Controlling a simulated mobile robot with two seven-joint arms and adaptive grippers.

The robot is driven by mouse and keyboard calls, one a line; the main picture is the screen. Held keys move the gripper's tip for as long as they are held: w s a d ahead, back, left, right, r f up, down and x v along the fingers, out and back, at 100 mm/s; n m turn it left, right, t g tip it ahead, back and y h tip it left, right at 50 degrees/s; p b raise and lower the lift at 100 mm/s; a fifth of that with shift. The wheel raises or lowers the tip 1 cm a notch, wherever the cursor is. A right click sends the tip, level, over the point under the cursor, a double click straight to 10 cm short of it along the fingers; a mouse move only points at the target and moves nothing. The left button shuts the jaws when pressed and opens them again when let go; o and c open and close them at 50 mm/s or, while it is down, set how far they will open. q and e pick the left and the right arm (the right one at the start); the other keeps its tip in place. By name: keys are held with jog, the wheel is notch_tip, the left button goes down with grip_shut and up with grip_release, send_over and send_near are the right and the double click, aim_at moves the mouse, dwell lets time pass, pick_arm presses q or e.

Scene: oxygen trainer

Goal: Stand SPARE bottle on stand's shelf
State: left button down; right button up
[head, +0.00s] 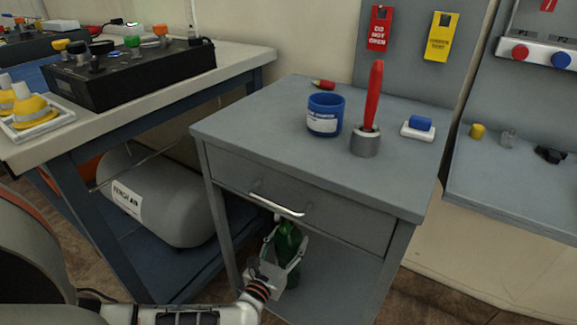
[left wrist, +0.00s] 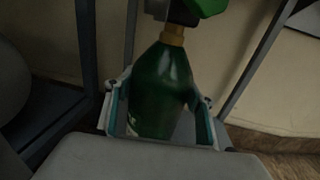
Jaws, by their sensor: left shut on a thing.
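The green bottle (head: 287,245) is below the drawer of the grey stand (head: 225,130), between the stand's legs. My left gripper (head: 283,252) is shut on the bottle. In the left wrist view the green bottle (left wrist: 160,88) is close to upright, with a brass-coloured neck and a dark valve with a green knob at its top. The fingers of my left gripper (left wrist: 160,112) are on both sides of its body. The stand's lower shelf (head: 335,295) shows beside and below the bottle. My right gripper is not in view.
The drawer with its handle (head: 277,205) is just above the bottle. A grey tank (head: 165,195) lies left of the stand.

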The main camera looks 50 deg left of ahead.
pick_arm(q)
jog(key=c, duration=1)
grip_release()
jog(key=shift+o, duration=0.8)
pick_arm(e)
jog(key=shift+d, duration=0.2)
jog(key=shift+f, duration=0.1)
pick_arm(q)
jog(key=shift+r, duration=0.15)
jog(key=shift+s+d, duration=0.2)
jog(key=shift+s, duration=0.2)
jog(key=p+v, duration=0.2)
jog(key=v, duration=0.9)
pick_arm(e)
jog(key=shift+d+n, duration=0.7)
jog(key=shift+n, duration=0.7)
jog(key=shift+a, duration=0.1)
